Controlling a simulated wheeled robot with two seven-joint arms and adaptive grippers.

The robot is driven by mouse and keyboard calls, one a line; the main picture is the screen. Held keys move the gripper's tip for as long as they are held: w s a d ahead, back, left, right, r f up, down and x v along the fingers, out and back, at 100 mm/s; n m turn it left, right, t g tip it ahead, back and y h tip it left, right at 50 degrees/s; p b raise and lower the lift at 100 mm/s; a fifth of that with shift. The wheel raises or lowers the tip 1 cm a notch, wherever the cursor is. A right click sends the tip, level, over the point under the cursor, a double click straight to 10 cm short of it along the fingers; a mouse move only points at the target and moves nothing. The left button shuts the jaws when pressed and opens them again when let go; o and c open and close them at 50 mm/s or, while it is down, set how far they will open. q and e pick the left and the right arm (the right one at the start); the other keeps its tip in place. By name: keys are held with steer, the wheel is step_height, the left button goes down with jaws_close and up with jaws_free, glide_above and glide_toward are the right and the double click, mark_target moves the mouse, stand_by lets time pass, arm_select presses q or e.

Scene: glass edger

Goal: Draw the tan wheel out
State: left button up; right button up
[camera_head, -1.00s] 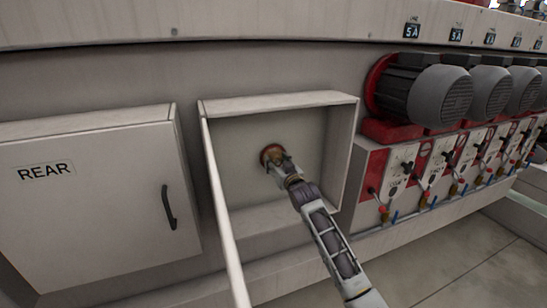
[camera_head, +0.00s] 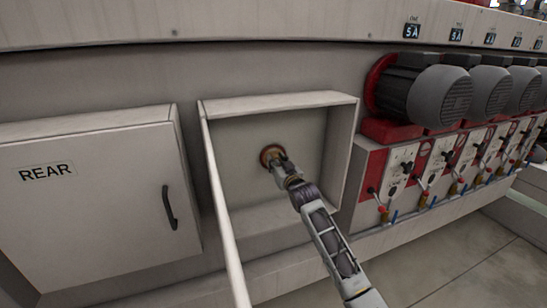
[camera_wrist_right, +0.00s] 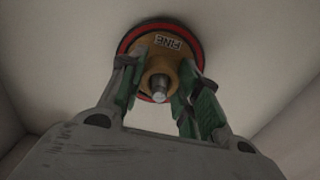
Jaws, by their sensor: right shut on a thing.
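The tan wheel (camera_head: 268,154) sits at the back wall of the open box (camera_head: 232,133) in the head view. In the right wrist view the tan wheel (camera_wrist_right: 161,46) has a red rim, a label reading "FINE" and a metal stub at its centre. My right gripper (camera_head: 279,163) reaches into the box and is shut on the wheel. In the wrist view its green-padded fingers (camera_wrist_right: 160,82) lie on both sides of the tan hub. Whether the wheel touches the back wall I cannot tell. My left gripper is not in view.
The box's open door (camera_head: 226,215) stands edge-on at its left. A closed cabinet marked "REAR" (camera_head: 85,215) is further left. Grey motors (camera_head: 438,95) and red-and-white valve panels (camera_head: 395,172) line the right side. The box walls surround my gripper.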

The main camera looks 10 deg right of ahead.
steer(key=shift+r, duration=0.1)
jaws_close()
steer(key=shift+s+d+p, duration=0.1)
steer(key=shift+s+p, duration=0.4)
steer(key=shift+s, duration=0.05)
steer(key=shift+s, duration=0.15)
stand_by(0.7)
steer(key=s+d+p, duration=0.1)
steer(key=s+p, duration=0.3)
steer(key=s, duration=0.4)
steer(key=shift+d, duration=0.3)
stand_by(1.7)
stand_by(0.5)
steer(key=s+d+p, duration=0.2)
steer(key=s, duration=0.7)
steer(key=shift+s, duration=0.4)
stand_by(0.5)
